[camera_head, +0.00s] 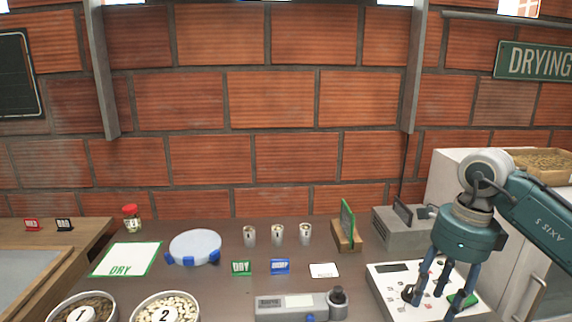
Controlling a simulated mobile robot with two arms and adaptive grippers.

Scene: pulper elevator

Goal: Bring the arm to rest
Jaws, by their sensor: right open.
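My right arm comes in from the right, its teal wrist bent so the hand points down. My right gripper (433,294) is open, with its fingers spread above a white panel (385,283) at the right end of the table. A small green piece and a dark piece show by the fingertips. I cannot tell whether the fingers touch the panel. My left gripper is not in view.
The brown table (215,285) carries a DRY card (126,259), a blue-white round dish (195,246), several small metal cups (277,235), bowls 1 (82,309) and 2 (166,309), a grey meter (292,306) and a grey box (398,235). A white cabinet (452,165) stands right.

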